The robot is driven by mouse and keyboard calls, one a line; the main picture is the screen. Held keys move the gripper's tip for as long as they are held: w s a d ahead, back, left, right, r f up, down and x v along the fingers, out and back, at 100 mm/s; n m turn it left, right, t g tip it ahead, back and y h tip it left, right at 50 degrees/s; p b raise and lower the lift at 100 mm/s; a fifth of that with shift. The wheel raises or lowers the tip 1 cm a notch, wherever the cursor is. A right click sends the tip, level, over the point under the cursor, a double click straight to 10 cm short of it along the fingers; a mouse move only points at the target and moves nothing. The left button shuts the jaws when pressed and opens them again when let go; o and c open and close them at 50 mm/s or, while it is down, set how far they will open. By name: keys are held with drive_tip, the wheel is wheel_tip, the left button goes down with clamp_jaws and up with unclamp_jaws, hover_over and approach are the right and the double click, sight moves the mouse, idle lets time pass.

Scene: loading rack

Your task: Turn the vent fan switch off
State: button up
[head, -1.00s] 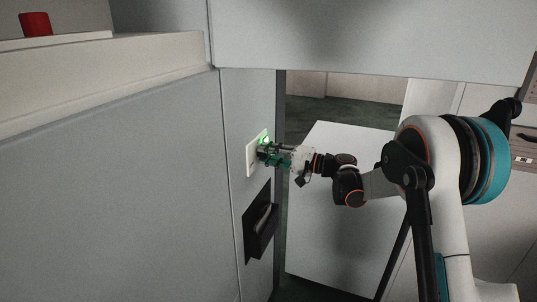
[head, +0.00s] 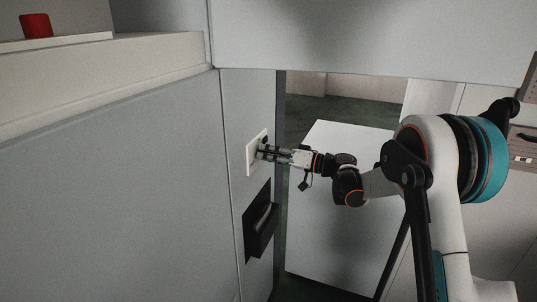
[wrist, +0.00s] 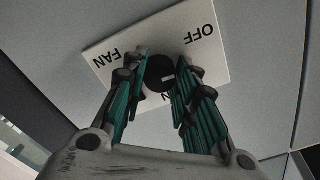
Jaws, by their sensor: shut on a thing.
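The vent fan switch is a white plate (head: 251,157) on the narrow grey wall panel. In the wrist view the plate (wrist: 150,35) carries the words FAN and OFF, and a partly covered word beside a finger. A round black knob (wrist: 159,72) sits in the middle of the plate. My gripper (wrist: 160,62) has its two fingers on either side of the knob, shut on it. In the head view my gripper (head: 266,152) reaches the plate from the right and hides most of the knob. A small lamp (head: 265,139) at the plate's top is dark.
A black recessed handle (head: 260,222) is below the plate. A ledge with a red cylinder (head: 36,25) is at upper left. A large grey panel overhangs above. A white flat surface (head: 330,220) lies behind my arm.

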drive_tip(key=shift+f+n, duration=0.1)
drive_tip(key=shift+n, duration=0.3)
drive_tip(key=o, duration=1.1)
drive_tip(key=v, duration=1.2)
